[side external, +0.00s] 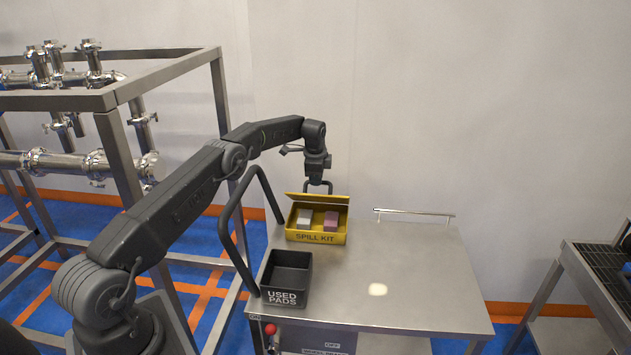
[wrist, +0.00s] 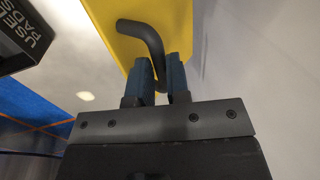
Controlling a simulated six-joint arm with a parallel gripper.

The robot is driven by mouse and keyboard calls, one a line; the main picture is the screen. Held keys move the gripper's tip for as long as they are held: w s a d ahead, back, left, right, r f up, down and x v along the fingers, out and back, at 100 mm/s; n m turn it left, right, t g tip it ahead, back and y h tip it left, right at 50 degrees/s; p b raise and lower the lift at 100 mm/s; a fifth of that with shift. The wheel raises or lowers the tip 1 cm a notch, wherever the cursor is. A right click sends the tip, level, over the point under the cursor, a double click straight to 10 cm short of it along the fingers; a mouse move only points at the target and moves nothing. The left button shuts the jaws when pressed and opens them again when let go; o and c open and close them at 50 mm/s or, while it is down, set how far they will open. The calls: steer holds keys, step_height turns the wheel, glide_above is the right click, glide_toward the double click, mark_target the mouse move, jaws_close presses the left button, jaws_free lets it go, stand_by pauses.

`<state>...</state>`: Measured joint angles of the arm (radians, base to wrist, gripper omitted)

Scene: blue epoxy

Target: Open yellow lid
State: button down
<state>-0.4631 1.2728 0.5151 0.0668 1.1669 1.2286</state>
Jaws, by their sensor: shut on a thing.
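The yellow lid (side external: 316,199) belongs to the yellow spill kit box (side external: 316,238) and stands raised at the box's back. The box is open, with a grey block (side external: 304,217) and a pink block (side external: 331,220) inside. My gripper (side external: 318,187) is at the lid's top edge. In the wrist view, the blue fingers of my gripper (wrist: 160,80) are shut on the dark bent handle (wrist: 143,33) of the yellow lid (wrist: 168,20). The box interior is hidden in the wrist view.
A black used pads bin (side external: 288,278) stands at the table's front left. A dark tube frame (side external: 237,222) rises at the left edge. A metal rail (side external: 413,212) lies along the back. The steel table (side external: 420,275) is clear at the right.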

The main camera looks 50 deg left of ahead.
steer(key=shift+a, duration=0.1)
stand_by(0.4)
steer(key=c, duration=1.1)
jaws_free()
step_height(320, 180, up, 14)
steer(key=s+d, duration=0.1)
steer(key=d, duration=0.1)
steer(key=shift+s+f, duration=0.25)
steer(key=shift+s, duration=0.15)
